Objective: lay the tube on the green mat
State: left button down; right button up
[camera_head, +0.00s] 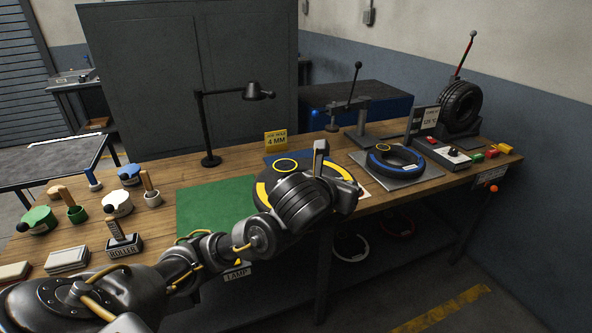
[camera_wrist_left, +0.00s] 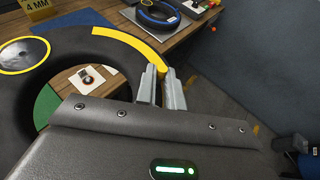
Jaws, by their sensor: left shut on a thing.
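In the left wrist view the tube (camera_wrist_left: 80,45) fills the left side. My left gripper (camera_wrist_left: 158,78) is shut on the tube's rim at the end of the yellow band; its grey fingers also show in the head view (camera_head: 320,152). The green mat (camera_head: 212,200) lies flat on the bench, just left of the tube, with nothing on its visible part. My right gripper is not in view.
Left of the mat stand pots, brushes and a roller block (camera_head: 124,245). A black lamp (camera_head: 208,159) stands behind it, with a yellow 4 MM sign (camera_head: 276,141) to the right. A blue-marked ring (camera_head: 394,158) lies on a grey plate further right, near a tyre (camera_head: 460,105).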

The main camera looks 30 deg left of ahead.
aim_at(223, 210)
jog(key=z, duration=1.6)
jog(key=k, duration=1.55)
jog(key=u, duration=1)
